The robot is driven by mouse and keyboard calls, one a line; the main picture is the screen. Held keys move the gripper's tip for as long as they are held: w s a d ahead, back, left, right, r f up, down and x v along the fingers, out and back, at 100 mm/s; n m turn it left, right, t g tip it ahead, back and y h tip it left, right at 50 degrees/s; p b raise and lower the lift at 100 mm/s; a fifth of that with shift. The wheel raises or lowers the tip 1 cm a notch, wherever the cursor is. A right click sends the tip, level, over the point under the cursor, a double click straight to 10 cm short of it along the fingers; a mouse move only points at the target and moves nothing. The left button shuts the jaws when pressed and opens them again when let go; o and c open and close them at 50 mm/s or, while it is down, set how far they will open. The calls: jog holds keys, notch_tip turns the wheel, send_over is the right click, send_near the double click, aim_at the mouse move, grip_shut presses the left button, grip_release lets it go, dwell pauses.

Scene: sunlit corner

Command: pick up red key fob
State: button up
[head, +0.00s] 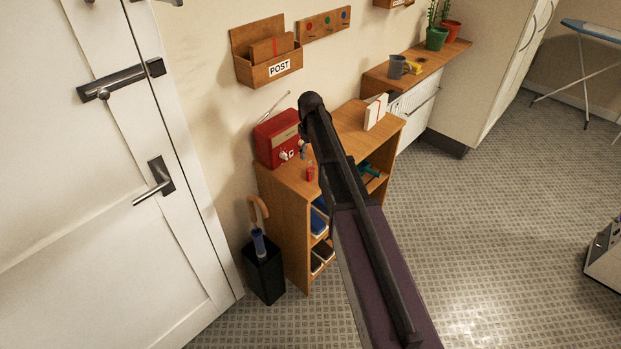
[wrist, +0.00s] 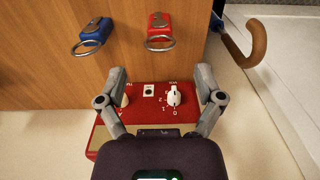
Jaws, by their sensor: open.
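The red key fob (wrist: 158,25) with a metal ring lies on the wooden shelf top (wrist: 40,75), near the top of the wrist view. In the head view the red key fob (head: 310,174) lies near the shelf's front left corner, in front of the red radio. My gripper (wrist: 161,74) is open and empty, its fingers spread on both sides of the radio's knobs in the wrist view. The fob is beyond the fingertips, apart from them. In the head view my arm hides most of the gripper.
A blue key fob (wrist: 92,32) lies left of the red one in the wrist view. The red radio (head: 270,139) stands close by the gripper. A white box (head: 376,112) stands at the shelf's right end. An umbrella stand (head: 265,277) with a curved handle is beside the shelf.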

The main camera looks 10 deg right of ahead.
aim_at(310, 168)
jog(key=shift+f+b, duration=1.5)
jog(key=shift+f, duration=0.3)
jog(key=shift+w+f+b, duration=0.1)
jog(key=shift+f+b, duration=2.5)
jog(key=c, duration=1)
